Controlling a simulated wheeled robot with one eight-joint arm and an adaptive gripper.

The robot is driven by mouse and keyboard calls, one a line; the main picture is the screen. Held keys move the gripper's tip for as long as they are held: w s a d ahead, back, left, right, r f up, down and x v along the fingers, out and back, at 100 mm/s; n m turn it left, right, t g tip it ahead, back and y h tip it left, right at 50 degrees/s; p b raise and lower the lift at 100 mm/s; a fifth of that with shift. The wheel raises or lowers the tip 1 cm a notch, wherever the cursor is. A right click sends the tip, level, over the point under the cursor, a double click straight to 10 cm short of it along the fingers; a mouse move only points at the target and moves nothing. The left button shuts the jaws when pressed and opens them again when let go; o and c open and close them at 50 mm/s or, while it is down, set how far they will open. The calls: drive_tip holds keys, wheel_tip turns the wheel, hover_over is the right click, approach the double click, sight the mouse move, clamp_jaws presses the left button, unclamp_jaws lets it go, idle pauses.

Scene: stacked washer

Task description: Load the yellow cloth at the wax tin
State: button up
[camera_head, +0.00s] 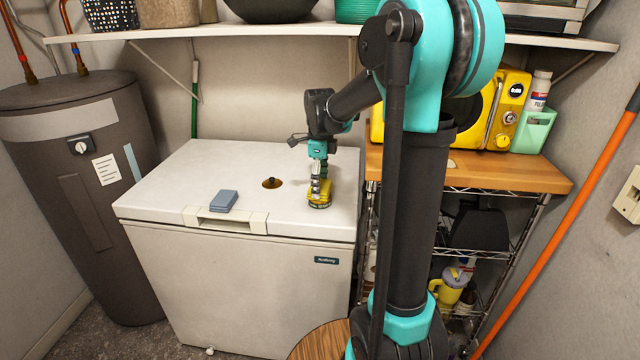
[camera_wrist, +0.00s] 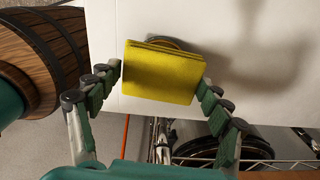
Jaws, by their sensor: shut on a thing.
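The yellow cloth (camera_wrist: 162,72) is a folded pad held between the two fingers of my gripper (camera_wrist: 162,84) in the wrist view. A round brownish rim, seemingly the wax tin (camera_wrist: 172,42), shows just past the cloth's far edge; the cloth hides most of it. In the head view my gripper (camera_head: 318,190) points down at the right part of the white chest freezer top, with the cloth low over a small round yellow-and-dark tin (camera_head: 320,204). I cannot tell whether cloth and tin touch.
The white freezer lid (camera_head: 180,185) bears a small dark round piece with an amber centre (camera_head: 272,183) and a blue-grey block (camera_head: 223,201). A wire rack with a wooden top (camera_head: 530,176) stands at right. A shelf (camera_head: 260,30) runs above. The lid's left side is clear.

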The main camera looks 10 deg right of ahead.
drive_tip(key=shift+f, duration=0.55)
idle(1.4)
drive_tip(key=shift+r, duration=0.1)
drive_tip(key=shift+r, duration=3.45)
